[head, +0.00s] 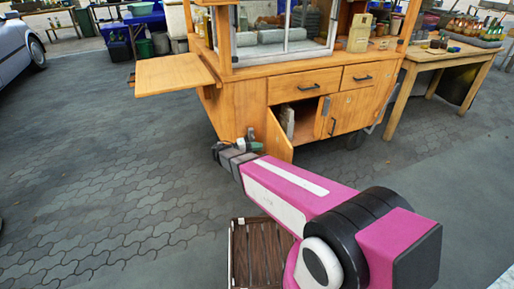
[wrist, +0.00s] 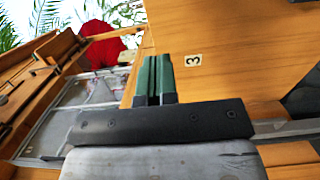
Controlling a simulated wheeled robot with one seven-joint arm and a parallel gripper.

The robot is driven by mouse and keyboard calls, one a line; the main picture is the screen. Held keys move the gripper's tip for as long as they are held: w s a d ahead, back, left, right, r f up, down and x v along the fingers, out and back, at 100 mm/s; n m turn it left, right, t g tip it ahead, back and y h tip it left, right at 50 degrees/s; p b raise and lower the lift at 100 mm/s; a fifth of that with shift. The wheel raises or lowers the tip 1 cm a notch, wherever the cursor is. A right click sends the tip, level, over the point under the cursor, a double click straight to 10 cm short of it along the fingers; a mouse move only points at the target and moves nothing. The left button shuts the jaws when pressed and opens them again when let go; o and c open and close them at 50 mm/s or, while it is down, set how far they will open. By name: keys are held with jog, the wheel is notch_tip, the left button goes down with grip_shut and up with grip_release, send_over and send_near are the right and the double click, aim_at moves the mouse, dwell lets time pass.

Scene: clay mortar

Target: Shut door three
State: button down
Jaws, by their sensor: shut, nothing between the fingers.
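Door three (head: 279,140) is a light wooden door low on the left of the cart's cabinet. It stands swung open, with a dark gap beside it. In the wrist view the door (wrist: 240,30) shows a small white label with a black 3. My gripper (head: 257,146) is just left of the door in the head view. In the wrist view its two green fingers (wrist: 157,60) are together with nothing between them, close to the door's edge line. I cannot tell whether they touch the door.
The wooden cart (head: 235,110) has drawers above and another door (head: 350,112) to the right. A side shelf (head: 172,74) juts out at the left. A wooden table (head: 455,56) stands at the right. A slatted crate (head: 258,255) is near me. Paving at left is clear.

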aim_at(285, 143)
jog(key=d, duration=0.3)
jog(key=w+d, duration=0.1)
jog(key=d, duration=0.6)
jog(key=shift+w+d, duration=0.2)
jog(key=shift+w, duration=0.1)
